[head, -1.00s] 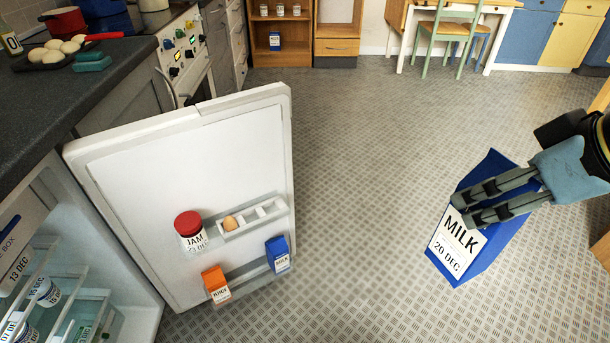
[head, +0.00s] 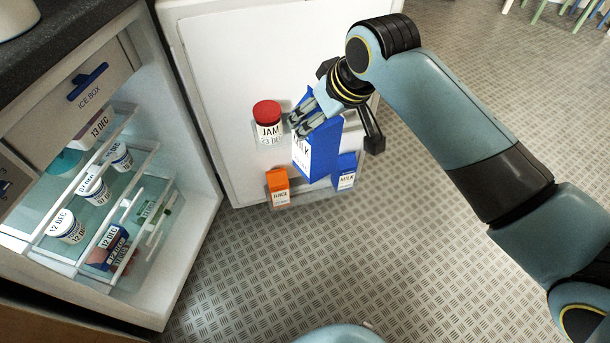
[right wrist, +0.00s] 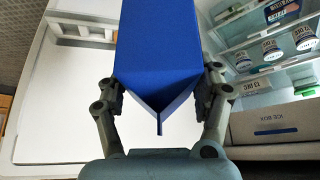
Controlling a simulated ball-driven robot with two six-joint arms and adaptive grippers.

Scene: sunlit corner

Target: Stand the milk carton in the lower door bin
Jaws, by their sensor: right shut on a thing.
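My right gripper (head: 318,116) is shut on a blue milk carton (head: 318,158) with a white label. In the head view the carton is held in front of the open fridge door (head: 215,60), over the lower door bin (head: 313,195). The carton (right wrist: 160,45) fills the middle of the right wrist view between the two fingers (right wrist: 160,95). The lower bin holds an orange juice carton (head: 279,188) at its left and a small blue milk carton (head: 345,172) at its right. The held carton hides part of the bin and the gap between them. My left gripper is not in view.
A jam jar (head: 268,124) with a red lid stands on the upper door shelf, close left of the held carton. The fridge interior (head: 95,195) at the left holds several tubs and boxes under an ice box (head: 90,90). The floor (head: 400,270) is clear.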

